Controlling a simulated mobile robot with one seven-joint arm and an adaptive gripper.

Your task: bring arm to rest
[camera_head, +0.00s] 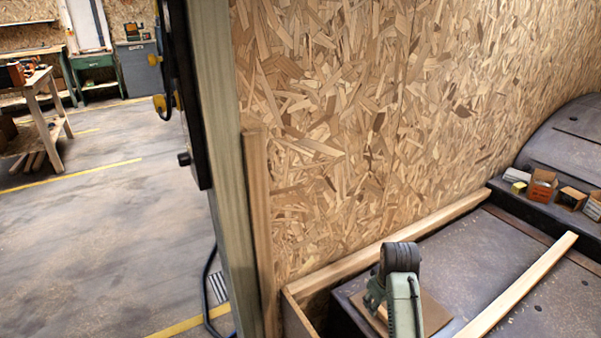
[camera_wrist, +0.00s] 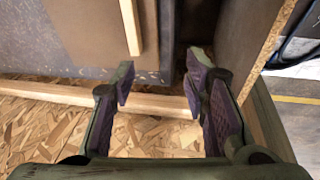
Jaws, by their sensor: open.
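My gripper (camera_wrist: 160,78) shows in the wrist view with its two dark, purple-tinged fingers spread wide apart. It is open, and nothing is between the fingers. Beyond the fingertips lie a pale wooden rail (camera_wrist: 60,92), a dark gap and a grey-brown floor. In the head view, a pale green part of my arm stands at the bottom, right of centre, in front of the chipboard wall (camera_head: 350,110). The fingers cannot be made out in that view.
A loose-looking wooden strip (camera_head: 520,285) lies across the dark floor at right. Small boxes (camera_head: 542,186) stand on a ledge by the dark wheel arch (camera_head: 575,130). A wooden post (camera_head: 222,150) rises left of the wall. Open workshop floor (camera_head: 100,220) lies at left, with a bench (camera_head: 45,120).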

